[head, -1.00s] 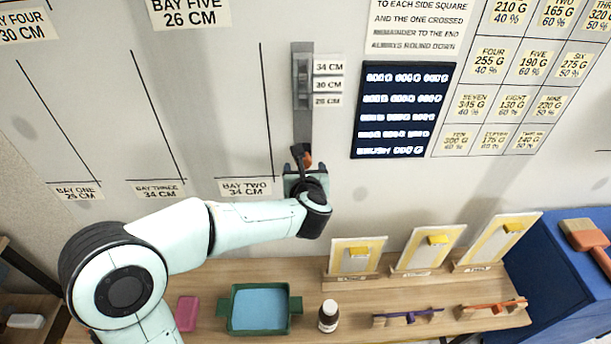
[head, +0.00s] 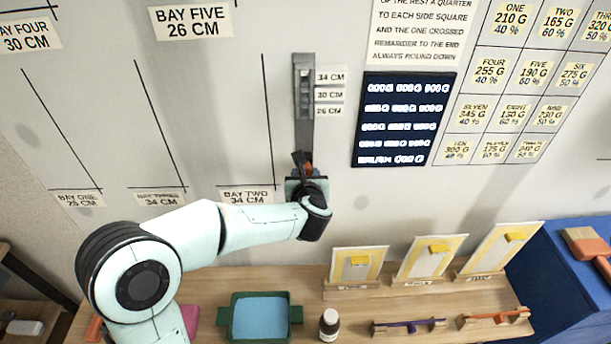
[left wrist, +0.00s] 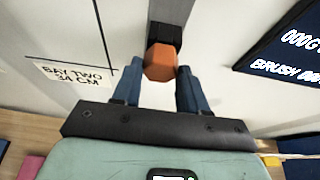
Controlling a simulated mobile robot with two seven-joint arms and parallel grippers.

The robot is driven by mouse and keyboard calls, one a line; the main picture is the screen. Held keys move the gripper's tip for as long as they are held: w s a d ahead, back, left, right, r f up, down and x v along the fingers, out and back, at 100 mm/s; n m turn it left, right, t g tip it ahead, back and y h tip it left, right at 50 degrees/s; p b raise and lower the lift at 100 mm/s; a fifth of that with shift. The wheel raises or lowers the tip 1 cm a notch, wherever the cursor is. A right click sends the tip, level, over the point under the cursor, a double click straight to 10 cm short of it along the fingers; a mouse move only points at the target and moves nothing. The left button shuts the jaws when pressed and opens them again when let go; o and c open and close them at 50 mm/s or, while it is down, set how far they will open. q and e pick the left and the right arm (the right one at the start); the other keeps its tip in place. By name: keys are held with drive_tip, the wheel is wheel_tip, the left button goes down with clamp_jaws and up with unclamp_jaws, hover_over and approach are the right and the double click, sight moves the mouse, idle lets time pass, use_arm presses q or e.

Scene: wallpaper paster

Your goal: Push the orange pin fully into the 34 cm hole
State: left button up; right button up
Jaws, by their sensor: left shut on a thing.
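A grey vertical rail (head: 303,130) is on the wall, with slots at its upper part beside labels 34 CM (head: 330,76), 30 CM and 26 CM. The orange pin (left wrist: 160,62) has a hexagonal head and sits at a dark block on the rail's lower end, well below the labels. It also shows small in the head view (head: 307,170). My left gripper (head: 306,180) is at the rail's lower end. In the left wrist view its blue fingers (left wrist: 158,84) are on both sides of the pin, shut on it. The pin's shaft is hidden. My right gripper is not in view.
A blue cabinet (head: 560,270) is at the right. A dark sign (head: 404,118) hangs right of the rail. The wall around the rail is otherwise flat.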

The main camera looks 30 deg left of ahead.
use_arm(q)
drive_tip(key=shift+s+d+b, duration=0.45)
drive_tip(key=shift+s+d, duration=0.05)
drive_tip(key=shift+s, duration=0.35)
drive_tip(key=shift+s+d+b, duration=0.45)
drive_tip(key=shift+s+d, duration=0.1)
drive_tip(key=shift+s, duration=0.3)
drive_tip(key=shift+s+d+b, duration=0.45)
drive_tip(key=shift+s+d, duration=0.05)
drive_tip(key=shift+s, duration=0.35)
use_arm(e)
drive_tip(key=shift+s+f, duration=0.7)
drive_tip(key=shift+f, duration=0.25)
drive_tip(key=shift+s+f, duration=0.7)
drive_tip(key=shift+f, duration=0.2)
